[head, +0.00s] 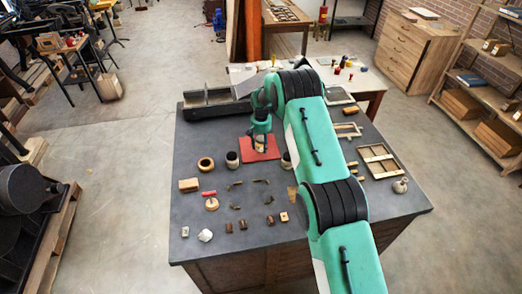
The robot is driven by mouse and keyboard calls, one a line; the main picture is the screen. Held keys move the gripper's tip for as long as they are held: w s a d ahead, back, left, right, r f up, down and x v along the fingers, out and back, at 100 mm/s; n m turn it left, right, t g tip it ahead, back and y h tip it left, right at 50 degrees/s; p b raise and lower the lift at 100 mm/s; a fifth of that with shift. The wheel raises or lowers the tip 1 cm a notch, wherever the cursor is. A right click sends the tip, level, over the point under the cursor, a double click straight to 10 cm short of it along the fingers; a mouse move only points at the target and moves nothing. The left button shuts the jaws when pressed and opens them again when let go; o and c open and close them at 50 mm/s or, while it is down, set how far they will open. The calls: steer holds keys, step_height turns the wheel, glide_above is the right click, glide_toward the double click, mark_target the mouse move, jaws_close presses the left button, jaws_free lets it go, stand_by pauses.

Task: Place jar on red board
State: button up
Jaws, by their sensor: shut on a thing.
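The red board (250,153) lies flat on the dark table, left of my arm. My gripper (261,140) is over the board's right part. It points down and is shut on a jar (262,149), a small pale and dark shape low at the board. The gripper hides the jar's upper part. I cannot tell whether the jar touches the board or hangs just above it.
Several small blocks and metal pieces lie on the table's front (225,246). A long grey metal piece (215,108) lies behind. A wooden frame (379,161) is at right.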

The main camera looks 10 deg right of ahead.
mark_target(261, 138)
steer(key=shift+f+p, duration=0.5)
steer(key=shift+f, duration=1.2)
steer(key=shift+f, duration=0.1)
steer(key=o, duration=1.3)
steer(key=shift+o, duration=0.2)
steer(key=shift+r+b, duration=1.1)
steer(key=shift+r, duration=5)
